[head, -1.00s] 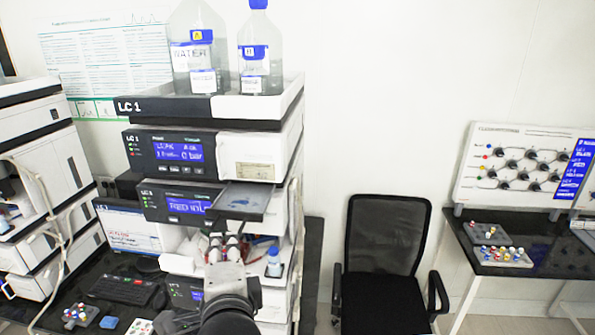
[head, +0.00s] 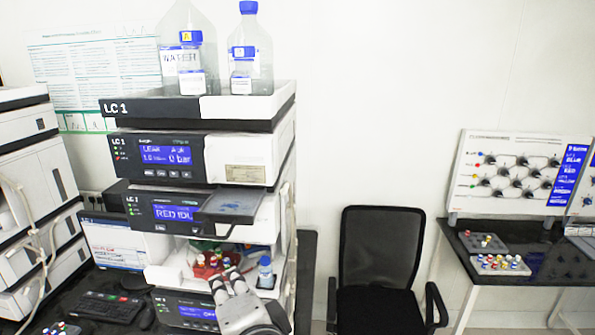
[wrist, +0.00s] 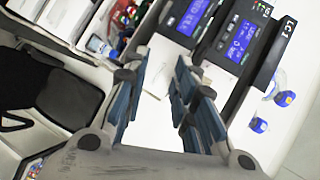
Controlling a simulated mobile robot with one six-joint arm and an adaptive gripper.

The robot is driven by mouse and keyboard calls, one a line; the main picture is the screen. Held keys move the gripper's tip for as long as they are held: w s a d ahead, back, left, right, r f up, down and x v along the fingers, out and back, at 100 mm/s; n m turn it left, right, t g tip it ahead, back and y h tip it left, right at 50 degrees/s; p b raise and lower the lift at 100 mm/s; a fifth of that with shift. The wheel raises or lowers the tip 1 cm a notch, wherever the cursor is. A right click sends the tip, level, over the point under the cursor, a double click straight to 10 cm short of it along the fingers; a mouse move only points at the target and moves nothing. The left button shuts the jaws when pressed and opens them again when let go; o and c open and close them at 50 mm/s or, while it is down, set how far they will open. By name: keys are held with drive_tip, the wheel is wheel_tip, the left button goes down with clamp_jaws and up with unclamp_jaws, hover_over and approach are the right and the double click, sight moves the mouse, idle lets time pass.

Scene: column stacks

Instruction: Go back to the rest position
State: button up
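My gripper (head: 226,281) shows at the bottom of the head view, in front of the lower part of the LC 1 stack (head: 200,106). Its two fingers point up toward the open bay. In the wrist view my gripper (wrist: 163,72) has its fingers apart, with nothing seen held between them. A red rack (head: 205,268) with several coloured caps stands in the bay beyond the fingertips. The fingers partly hide this area.
A small blue-capped bottle (head: 265,272) stands right of the red rack. A drawer (head: 233,206) juts out above the bay. Large bottles (head: 250,55) stand on top of the stack.

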drive_tip(key=s+d+f+n+g+h+b, duration=0.3)
drive_tip(key=s+d+f+b, duration=0.4)
drive_tip(key=d+f, duration=0.5)
drive_tip(key=s+d+f+n+g+h+b, duration=0.3)
drive_tip(key=s+d+f+n+g+b, duration=0.2)
drive_tip(key=d+f, duration=0.7)
drive_tip(key=s+d+n+b, duration=0.1)
drive_tip(key=s+n+b, duration=0.1)
drive_tip(key=s+b, duration=0.1)
drive_tip(key=shift+s+d+f+n, duration=0.15)
drive_tip(key=shift+d+f+n, duration=0.15)
drive_tip(key=shift+d+f, duration=0.1)
drive_tip(key=shift+a, duration=0.15)
